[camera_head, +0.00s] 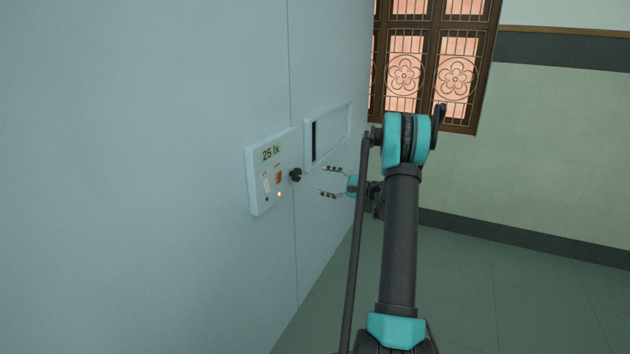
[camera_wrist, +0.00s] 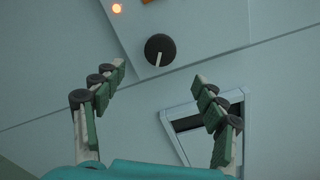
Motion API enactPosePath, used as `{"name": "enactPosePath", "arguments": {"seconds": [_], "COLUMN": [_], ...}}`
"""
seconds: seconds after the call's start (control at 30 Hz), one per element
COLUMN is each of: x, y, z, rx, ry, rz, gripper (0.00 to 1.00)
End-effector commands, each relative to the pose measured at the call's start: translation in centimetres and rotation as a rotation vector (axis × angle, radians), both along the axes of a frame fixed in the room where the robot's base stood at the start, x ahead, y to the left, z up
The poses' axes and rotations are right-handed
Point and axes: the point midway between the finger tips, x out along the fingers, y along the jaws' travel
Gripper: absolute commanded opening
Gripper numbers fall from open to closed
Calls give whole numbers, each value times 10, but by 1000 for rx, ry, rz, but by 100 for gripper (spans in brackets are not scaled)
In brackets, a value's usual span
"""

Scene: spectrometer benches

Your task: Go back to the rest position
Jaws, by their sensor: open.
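My gripper (camera_head: 331,181) is open and empty, to the right of a black knob (camera_head: 296,175) on the pale blue wall panel, with a gap between them. In the wrist view my gripper (camera_wrist: 158,115) shows its two fingers spread wide, and the knob (camera_wrist: 160,49) with its white pointer line lies beyond the fingertips. The fingers touch nothing in view. My arm stands upright in the right half of the head view.
A framed slot (camera_head: 327,135) sits above my gripper. A latticed window (camera_head: 430,60) is behind. Open tiled floor (camera_head: 520,290) lies at right.

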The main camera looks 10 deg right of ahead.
Motion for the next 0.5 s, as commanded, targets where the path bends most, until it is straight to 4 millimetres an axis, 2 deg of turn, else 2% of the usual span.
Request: {"name": "enactPosePath", "arguments": {"seconds": [0.17,0.5], "x": [-5,-7], "y": [-7,-5], "z": [0,1], "rx": [0,-9], "ry": [0,0], "rz": [-1,1], "gripper": [71,71]}}
